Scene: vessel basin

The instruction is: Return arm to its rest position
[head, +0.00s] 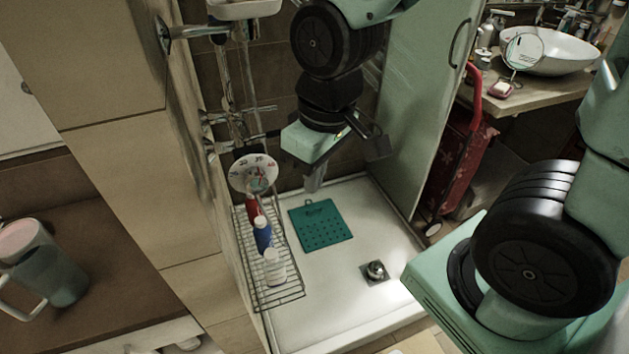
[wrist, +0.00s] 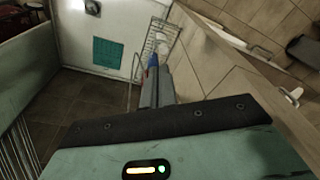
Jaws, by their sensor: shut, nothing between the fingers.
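My gripper (head: 313,180) hangs in the shower area in the head view, with its fingers pointing down, above the far part of the white shower tray (head: 335,285). The fingers look closed together and hold nothing. The wrist view also shows the closed gripper fingers (wrist: 157,88). My arm's black and green links come down from the top of the head view.
A wire rack (head: 286,296) with several bottles stands left of the gripper. A teal mat (head: 322,225) and a drain (head: 375,271) are in the tray. A green panel (head: 425,90) is at the right, with a red bag (head: 458,160) beyond it.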

